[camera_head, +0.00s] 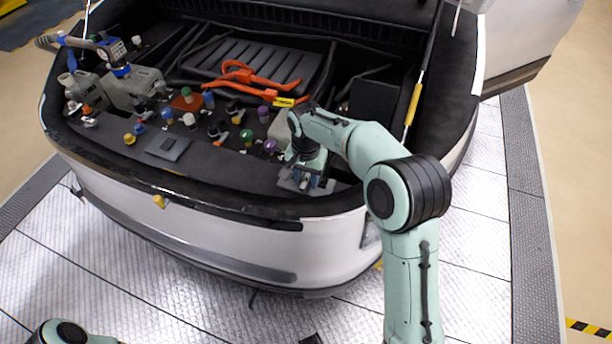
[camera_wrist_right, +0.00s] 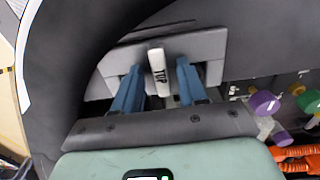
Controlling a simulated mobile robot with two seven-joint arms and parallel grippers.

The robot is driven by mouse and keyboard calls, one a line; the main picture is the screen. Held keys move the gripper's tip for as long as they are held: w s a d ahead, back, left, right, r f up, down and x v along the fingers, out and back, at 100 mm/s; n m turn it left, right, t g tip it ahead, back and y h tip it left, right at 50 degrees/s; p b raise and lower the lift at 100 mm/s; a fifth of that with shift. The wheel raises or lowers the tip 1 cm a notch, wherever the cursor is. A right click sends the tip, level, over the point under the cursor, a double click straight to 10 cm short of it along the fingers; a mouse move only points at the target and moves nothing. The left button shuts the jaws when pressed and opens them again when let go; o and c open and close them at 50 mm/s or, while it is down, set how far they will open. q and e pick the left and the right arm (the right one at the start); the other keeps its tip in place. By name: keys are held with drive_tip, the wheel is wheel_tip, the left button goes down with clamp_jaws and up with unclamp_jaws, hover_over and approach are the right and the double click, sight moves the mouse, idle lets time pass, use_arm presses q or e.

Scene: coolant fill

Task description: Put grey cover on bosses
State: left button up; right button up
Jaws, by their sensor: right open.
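The grey cover (camera_wrist_right: 206,48) is a light grey panel with a white upright grip marked TOP (camera_wrist_right: 157,66). In the head view the cover (camera_head: 290,184) lies at the right front of the open car compartment, partly hidden by my right gripper (camera_head: 308,180). In the wrist view my right gripper (camera_wrist_right: 160,66) has its two blue fingers apart, one on each side of the white grip, with visible gaps. The gripper points down over the cover. I cannot pick out the bosses with certainty. My left gripper does not show.
Several coloured caps, such as a purple one (camera_head: 270,146) and a green one (camera_head: 246,136), stand left of the gripper. Orange cables (camera_head: 262,82) lie behind. A dark square pad (camera_head: 168,147) lies at the front. The car's bumper (camera_head: 230,225) edges the compartment.

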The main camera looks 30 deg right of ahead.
sight(306, 180)
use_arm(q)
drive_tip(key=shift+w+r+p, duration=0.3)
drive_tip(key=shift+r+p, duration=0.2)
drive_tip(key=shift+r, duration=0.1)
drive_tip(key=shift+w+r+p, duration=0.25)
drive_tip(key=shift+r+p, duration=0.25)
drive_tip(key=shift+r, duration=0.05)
use_arm(e)
wheel_tip(306, 180, up, 12)
drive_tip(key=shift+r, duration=0.15)
